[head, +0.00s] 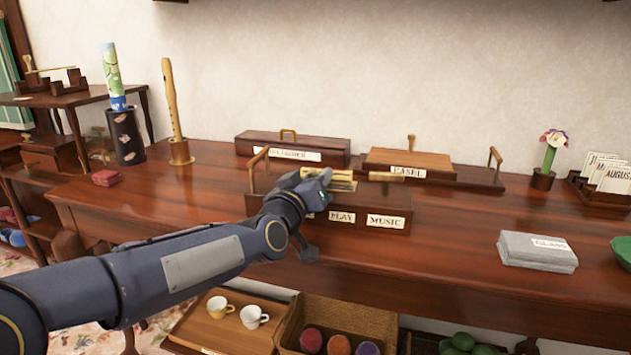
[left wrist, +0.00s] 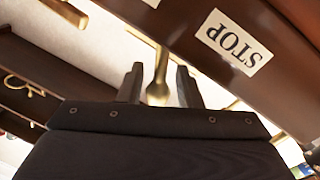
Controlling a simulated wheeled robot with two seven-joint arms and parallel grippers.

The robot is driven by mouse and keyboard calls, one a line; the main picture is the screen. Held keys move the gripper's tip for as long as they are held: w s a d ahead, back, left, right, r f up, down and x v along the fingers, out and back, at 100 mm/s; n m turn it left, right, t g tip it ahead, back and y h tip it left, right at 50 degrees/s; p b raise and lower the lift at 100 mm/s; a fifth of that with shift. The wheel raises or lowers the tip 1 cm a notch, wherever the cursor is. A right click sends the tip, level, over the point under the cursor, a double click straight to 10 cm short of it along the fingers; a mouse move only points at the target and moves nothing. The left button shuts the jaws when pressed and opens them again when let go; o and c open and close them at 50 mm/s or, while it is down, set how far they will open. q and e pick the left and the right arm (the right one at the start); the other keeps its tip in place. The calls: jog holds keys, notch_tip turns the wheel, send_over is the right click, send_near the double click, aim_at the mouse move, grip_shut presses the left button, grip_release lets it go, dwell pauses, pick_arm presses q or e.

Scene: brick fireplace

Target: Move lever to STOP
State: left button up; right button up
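The dark wooden music box (head: 372,229) stands on the table in the middle of the head view, with PLAY (head: 342,217) and MUSIC (head: 386,222) labels on its front. The STOP label (left wrist: 235,42) shows upside down on dark wood in the left wrist view. My left gripper (head: 312,190) is at the box's front left in the head view and covers part of it. In the left wrist view its two fingers (left wrist: 160,72) are apart, with a brass lever with a rounded end (left wrist: 159,88) between them. I cannot tell whether either finger touches it. My right gripper is not in view.
A wooden flute (head: 170,98) stands at left, a grey box (head: 537,250) at right. A basket (head: 345,318) and cups sit below.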

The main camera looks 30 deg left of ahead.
pick_arm(q)
jog(key=shift+o, duration=0.9)
jog(key=shift+s, duration=0.25)
jog(key=s, duration=0.2)
jog(key=s+p, duration=0.1)
jog(key=s, duration=0.2)
jog(key=s+d, duration=0.1)
jog(key=s, duration=0.1)
jog(key=shift+s+f+p, duration=0.1)
jog(key=shift+s+p, duration=0.05)
jog(key=shift+p, duration=0.15)
